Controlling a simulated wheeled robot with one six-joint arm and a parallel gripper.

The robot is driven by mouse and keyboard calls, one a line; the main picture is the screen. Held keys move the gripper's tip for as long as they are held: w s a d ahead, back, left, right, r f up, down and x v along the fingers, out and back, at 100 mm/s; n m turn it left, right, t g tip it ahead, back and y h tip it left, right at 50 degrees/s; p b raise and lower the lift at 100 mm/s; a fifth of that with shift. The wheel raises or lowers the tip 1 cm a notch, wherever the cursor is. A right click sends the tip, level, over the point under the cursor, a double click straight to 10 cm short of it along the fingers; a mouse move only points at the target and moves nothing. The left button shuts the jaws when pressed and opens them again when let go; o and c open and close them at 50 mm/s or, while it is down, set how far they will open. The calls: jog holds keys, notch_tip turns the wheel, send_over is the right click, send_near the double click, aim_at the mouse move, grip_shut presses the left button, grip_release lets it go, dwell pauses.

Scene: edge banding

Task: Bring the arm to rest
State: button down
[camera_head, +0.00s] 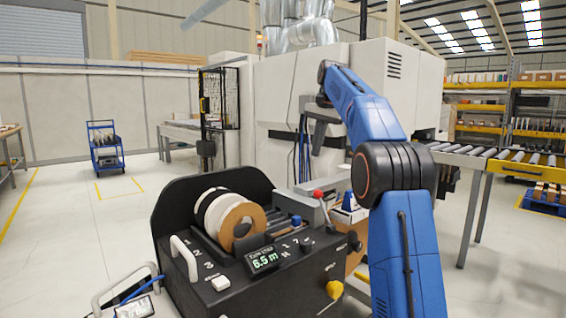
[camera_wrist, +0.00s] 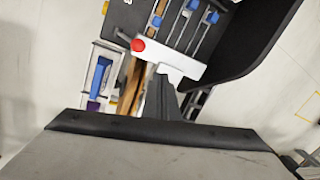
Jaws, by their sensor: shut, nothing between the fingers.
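My blue arm (camera_head: 384,130) rises at the right of the head view, bends at a black joint and reaches up and away. My gripper (camera_head: 312,128) hangs from its far end in front of the large white machine, small and partly dark against it. In the wrist view my gripper (camera_wrist: 165,98) shows as a dark grey taper above the broad grey body at the bottom. It is shut and empty, apart from the things beyond it.
A black banding unit (camera_head: 215,290) with white and brown rolls (camera_head: 228,218) and a display reading 6.5 m stands in front. Its red knob (camera_wrist: 138,44) shows in the wrist view. A roller conveyor (camera_head: 470,160) is at right. A blue cart (camera_head: 106,148) stands on open floor at left.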

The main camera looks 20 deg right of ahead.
jog(key=s+a+f+n+t, duration=0.15)
jog(key=s+a, duration=0.25)
jog(key=s, duration=0.4)
jog(key=s+a+f+n, duration=0.2)
jog(key=s+a+f, duration=0.1)
jog(key=s, duration=0.4)
jog(key=s+a+f+n, duration=0.2)
jog(key=s+a, duration=0.2)
jog(key=s, duration=0.4)
jog(key=s+a+f+n+t, duration=0.1)
jog(key=s+a+f+n, duration=0.1)
jog(key=s+f, duration=1.1)
jog(key=s+a+f+n+h, duration=0.1)
jog(key=s+a+f+n, duration=0.1)
jog(key=s+f, duration=1)
jog(key=shift+s+a+f+n+t, duration=0.2)
jog(key=shift+s+f+n+t, duration=0.15)
jog(key=shift+s+f+n, duration=0.15)
